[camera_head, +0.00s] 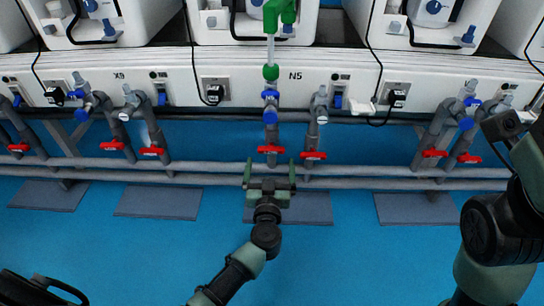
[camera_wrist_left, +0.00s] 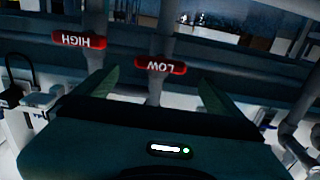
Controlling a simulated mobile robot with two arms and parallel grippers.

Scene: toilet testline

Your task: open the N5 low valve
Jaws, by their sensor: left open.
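The N5 low valve has a red lever handle (camera_head: 271,149) on a grey vertical pipe left of the N5 label. In the left wrist view its red LOW handle (camera_wrist_left: 160,65) appears upside down, crosswise to the pipe. My left gripper (camera_head: 270,166) is open and empty, just below the handle in the head view, with its two fingers to either side of it. In the wrist view the green fingers flank the pipe below the handle; I see no contact. The red HIGH handle (camera_wrist_left: 79,40) is beside it, outside the fingers; it also shows in the head view (camera_head: 314,155).
Other red valve handles (camera_head: 152,151) line the pipes on both sides. Horizontal grey pipes (camera_head: 200,178) run behind the left gripper. White toilet units (camera_head: 250,15) stand on the bench above. The blue floor in front is open. My right arm is at the right edge.

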